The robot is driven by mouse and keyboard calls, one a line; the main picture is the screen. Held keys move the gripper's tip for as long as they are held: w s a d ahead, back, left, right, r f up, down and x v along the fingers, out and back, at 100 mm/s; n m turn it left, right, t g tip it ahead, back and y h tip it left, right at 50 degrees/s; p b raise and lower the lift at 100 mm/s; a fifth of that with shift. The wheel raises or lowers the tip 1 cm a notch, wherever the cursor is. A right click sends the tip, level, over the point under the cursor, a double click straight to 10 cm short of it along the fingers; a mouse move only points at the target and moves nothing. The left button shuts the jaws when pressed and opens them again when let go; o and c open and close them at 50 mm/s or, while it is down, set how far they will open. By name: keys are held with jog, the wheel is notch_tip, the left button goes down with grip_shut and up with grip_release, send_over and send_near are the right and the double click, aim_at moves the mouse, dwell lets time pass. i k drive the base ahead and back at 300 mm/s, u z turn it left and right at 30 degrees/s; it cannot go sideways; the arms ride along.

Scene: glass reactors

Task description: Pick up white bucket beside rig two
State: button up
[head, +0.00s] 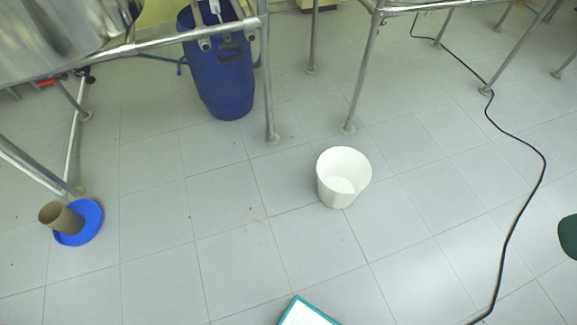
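A white bucket (334,193) stands upright on the grey tiled floor, right of the middle of the head view. It is open at the top and looks empty, with no handle visible. It stands a little in front of the feet of the metal frames, apart from them. No label shows which rig is number two. My gripper is not in the head view.
A blue drum (222,85) stands behind a metal frame (268,75). A black cable (520,215) runs along the floor at right. A blue dish (88,228) with a brown cylinder (58,217) lies at left. A teal-edged item (304,315) shows at the bottom. Floor around the bucket is clear.

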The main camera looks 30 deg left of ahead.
aim_at(343, 172)
jog(key=u, duration=1.05)
jog(key=i, duration=1.05)
jog(key=u, duration=0.6)
